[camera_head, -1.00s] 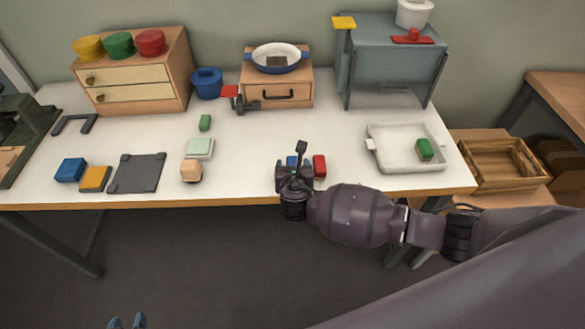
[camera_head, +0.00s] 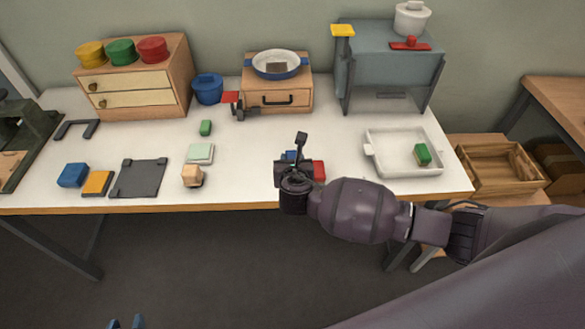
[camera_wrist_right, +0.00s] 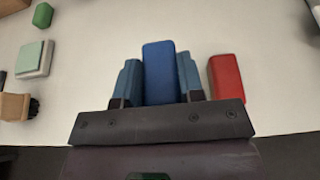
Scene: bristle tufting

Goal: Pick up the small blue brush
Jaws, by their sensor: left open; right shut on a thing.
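The small blue brush (camera_wrist_right: 159,72) stands between the two fingers of my right gripper in the right wrist view, and the fingers are shut on it. Only its blue block shows; any bristles are hidden. In the head view my right gripper (camera_head: 292,165) is low at the table's front edge, and a little blue of the brush (camera_head: 291,155) shows behind it. I cannot tell whether the brush touches the table. My left gripper (camera_head: 126,322) shows only its fingertips at the bottom edge, open, away from the table.
A red block (camera_head: 319,170) sits close to the right of the brush. A wooden brush with dark bristles (camera_head: 192,175) and a pale green pad (camera_head: 200,153) are to the left. A white tray (camera_head: 378,168) holding a green block (camera_head: 422,154) stands to the right.

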